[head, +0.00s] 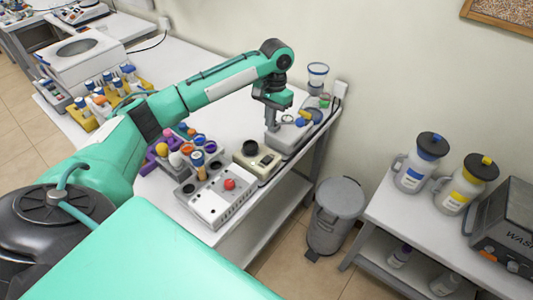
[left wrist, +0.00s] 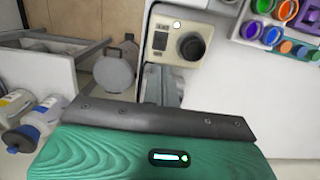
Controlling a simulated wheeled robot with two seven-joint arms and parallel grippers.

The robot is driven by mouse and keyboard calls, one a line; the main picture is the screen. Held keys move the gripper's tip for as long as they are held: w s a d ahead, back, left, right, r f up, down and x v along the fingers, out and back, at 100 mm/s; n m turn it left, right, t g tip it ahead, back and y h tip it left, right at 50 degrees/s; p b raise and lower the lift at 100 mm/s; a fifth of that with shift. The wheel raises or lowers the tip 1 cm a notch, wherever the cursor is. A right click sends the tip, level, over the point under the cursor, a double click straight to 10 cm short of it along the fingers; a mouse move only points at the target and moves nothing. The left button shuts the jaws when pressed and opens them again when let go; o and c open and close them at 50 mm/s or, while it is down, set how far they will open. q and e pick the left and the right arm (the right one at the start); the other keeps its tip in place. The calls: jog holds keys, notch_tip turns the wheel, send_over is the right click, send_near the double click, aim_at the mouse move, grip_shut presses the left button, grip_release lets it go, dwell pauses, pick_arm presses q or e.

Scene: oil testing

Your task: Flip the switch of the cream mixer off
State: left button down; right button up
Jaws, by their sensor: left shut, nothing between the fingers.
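The cream mixer (head: 266,163) is a small cream box with a round black cup on top. It stands on the white bench in the head view. In the left wrist view the cream mixer (left wrist: 190,66) shows at the top, with a black cup, a dark panel and a small white round part. I cannot make out how its switch is set. My left gripper (head: 273,127) is shut and empty, pointing down beyond the mixer, near the grey device. Its grey fingers also show in the left wrist view (left wrist: 163,85), below the mixer in the picture. My right gripper is not in view.
A white box with a red knob (head: 208,204) stands nearer on the bench. A purple rack (head: 150,160) with colored caps is left of the mixer. A grey device (head: 290,137) is by the wall. A grey bin (head: 336,215) stands on the floor.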

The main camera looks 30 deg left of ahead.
pick_arm(q)
jog(key=shift+f, duration=0.1)
jog(key=p, duration=0.5)
send_near(266, 160)
jog(key=f, duration=0.4)
jog(key=s+f, duration=0.1)
jog(key=f, duration=0.1)
jog(key=shift+f, duration=0.4)
